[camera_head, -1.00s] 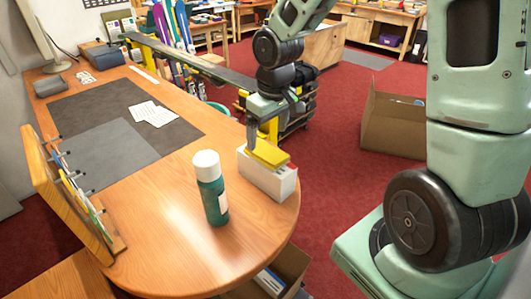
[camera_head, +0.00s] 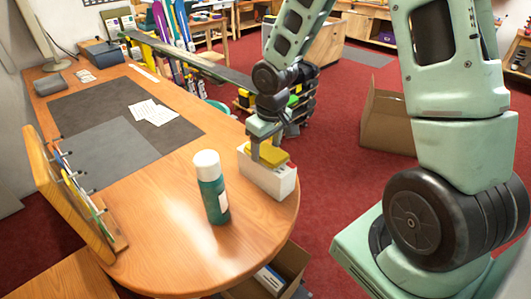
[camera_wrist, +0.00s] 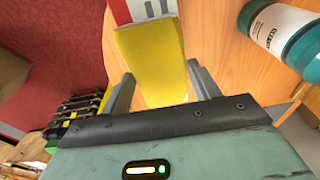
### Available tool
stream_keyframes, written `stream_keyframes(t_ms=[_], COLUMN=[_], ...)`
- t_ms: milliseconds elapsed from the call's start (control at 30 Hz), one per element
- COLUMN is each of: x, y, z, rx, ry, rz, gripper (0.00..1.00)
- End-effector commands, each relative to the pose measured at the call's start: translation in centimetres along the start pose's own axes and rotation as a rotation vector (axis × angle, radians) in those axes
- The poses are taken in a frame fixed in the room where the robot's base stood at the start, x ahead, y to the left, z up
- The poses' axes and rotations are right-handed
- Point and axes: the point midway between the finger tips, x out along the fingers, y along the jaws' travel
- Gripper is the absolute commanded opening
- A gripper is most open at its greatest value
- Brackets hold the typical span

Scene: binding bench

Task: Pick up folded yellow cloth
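The folded yellow cloth (camera_head: 272,155) lies on top of a white box (camera_head: 265,180) near the rounded end of the wooden table. In the wrist view the yellow cloth (camera_wrist: 152,55) runs from the upper middle down between my fingers. My gripper (camera_head: 267,146) points down at the cloth. In the wrist view my gripper (camera_wrist: 161,75) is open, with one grey finger on each side of the cloth. Gaps show beside the cloth, and I see no grip on it. The cloth's near end is partly hidden by my gripper body.
A green bottle with a white cap (camera_head: 211,187) stands left of the white box. A wooden rack (camera_head: 75,195) stands at the table's left edge. Papers (camera_head: 153,113) lie on a dark mat (camera_head: 100,108). A cardboard box (camera_head: 388,122) sits on the red floor.

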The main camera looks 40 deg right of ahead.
Motion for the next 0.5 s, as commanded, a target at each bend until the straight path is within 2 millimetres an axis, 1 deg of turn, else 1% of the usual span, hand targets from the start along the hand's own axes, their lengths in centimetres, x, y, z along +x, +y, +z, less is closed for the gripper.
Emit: stream_keyframes(t_ms=[333, 433, 500], x=[-0.2, -1.1, -2.2], y=[0.0, 0.1, 0.1], z=[-0.1, -0.2, -0.4], rx=[0.0, 0.002, 0.002], ry=[0.001, 0.005, 0.006], rz=[0.0, 0.002, 0.002], gripper=[0.39, 0.39, 0.39])
